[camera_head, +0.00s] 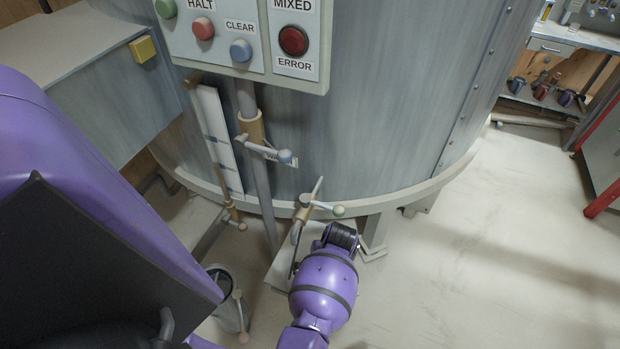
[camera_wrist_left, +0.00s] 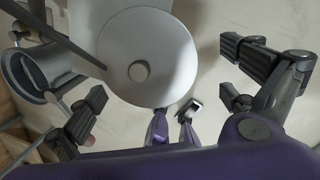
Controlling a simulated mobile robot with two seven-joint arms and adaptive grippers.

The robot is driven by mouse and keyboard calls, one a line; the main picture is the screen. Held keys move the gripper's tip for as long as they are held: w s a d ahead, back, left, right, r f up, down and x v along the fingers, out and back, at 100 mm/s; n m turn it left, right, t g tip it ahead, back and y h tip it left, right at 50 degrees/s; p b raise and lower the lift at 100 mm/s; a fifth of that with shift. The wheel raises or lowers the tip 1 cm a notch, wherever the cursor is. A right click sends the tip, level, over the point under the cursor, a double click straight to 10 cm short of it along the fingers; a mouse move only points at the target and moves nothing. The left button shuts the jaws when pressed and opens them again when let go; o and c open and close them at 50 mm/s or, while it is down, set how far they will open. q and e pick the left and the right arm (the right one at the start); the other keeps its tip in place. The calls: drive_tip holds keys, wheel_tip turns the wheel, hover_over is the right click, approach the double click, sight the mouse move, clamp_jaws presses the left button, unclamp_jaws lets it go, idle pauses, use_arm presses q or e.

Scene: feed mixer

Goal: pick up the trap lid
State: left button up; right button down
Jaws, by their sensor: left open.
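A round pale grey disc (camera_wrist_left: 160,45) with a small knob (camera_wrist_left: 138,71) at its centre shows in the left wrist view; it looks like the trap lid. My left gripper (camera_wrist_left: 164,80) is open. Its dark fingers stand on either side of the lower part of the disc, apart from the knob. Nothing is held between them. In the head view I cannot make out the lid or the left gripper's fingers; purple arm parts cover that area. My right gripper cannot be made out.
An open grey cylinder (camera_wrist_left: 24,74) stands left of the disc; it seems to show in the head view too (camera_head: 229,312). The mixer tank (camera_head: 400,110) carries a control panel (camera_head: 240,60) and a valve handle (camera_head: 318,204). The floor (camera_head: 480,270) at right is clear.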

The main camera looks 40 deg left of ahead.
use_arm(q)
drive_tip(key=f, duration=0.1)
drive_tip(key=a+f, duration=0.1)
drive_tip(key=f, duration=0.1)
drive_tip(key=shift+f, duration=0.15)
drive_tip(key=shift+d, duration=0.1)
drive_tip(key=shift+c, duration=0.4)
drive_tip(key=c, duration=1.8)
